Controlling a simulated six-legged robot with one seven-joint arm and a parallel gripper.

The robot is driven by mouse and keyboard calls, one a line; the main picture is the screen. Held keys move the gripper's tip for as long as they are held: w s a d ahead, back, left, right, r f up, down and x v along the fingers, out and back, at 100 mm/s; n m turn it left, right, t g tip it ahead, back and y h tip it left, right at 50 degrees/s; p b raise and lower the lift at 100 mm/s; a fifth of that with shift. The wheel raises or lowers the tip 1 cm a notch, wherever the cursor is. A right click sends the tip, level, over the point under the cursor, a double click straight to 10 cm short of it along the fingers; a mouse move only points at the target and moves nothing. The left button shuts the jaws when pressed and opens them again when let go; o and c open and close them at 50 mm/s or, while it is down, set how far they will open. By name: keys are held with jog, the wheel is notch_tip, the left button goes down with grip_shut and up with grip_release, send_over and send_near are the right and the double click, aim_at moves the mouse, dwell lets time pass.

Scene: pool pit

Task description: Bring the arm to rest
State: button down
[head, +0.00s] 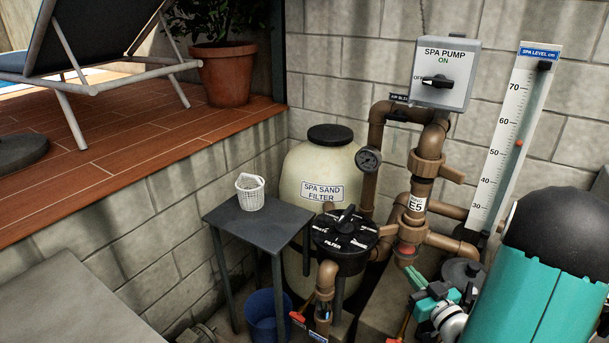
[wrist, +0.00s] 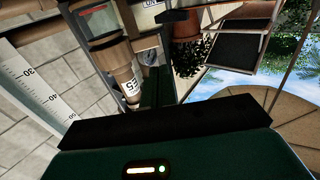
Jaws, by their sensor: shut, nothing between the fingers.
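My gripper (head: 418,282) shows at the lower right of the head view as small teal and black parts beside a grey joint. It appears shut and empty, in front of the brown pipes. A larger teal arm link with a black cap, also mine, stands close at the right edge. In the wrist view, a dark green and black housing of mine with small lights fills the bottom. The scene beyond it appears upside down.
Brown pipework (head: 421,190) and the black filter valve (head: 346,236) stand near my gripper. The spa pump switch box (head: 446,73) and level scale (head: 516,135) are behind. A grey side table (head: 270,228) holds a white basket (head: 250,192); a blue bucket (head: 267,317) sits below.

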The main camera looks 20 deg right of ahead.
jog(key=w+a+r+g+h, duration=0.4)
jog(key=w+a+r+g, duration=0.2)
jog(key=a+r, duration=0.3)
jog(key=s+a+r+g+y, duration=0.2)
jog(key=s+a+r+g, duration=0.1)
jog(key=s+a, duration=0.5)
jog(key=s+a+r+g+y, duration=0.2)
jog(key=s+a, duration=0.6)
jog(key=a, duration=0.4)
jog(key=shift+s+a+r+g, duration=0.15)
jog(key=shift+s+r+g, duration=0.25)
jog(key=shift+r+g, duration=0.25)
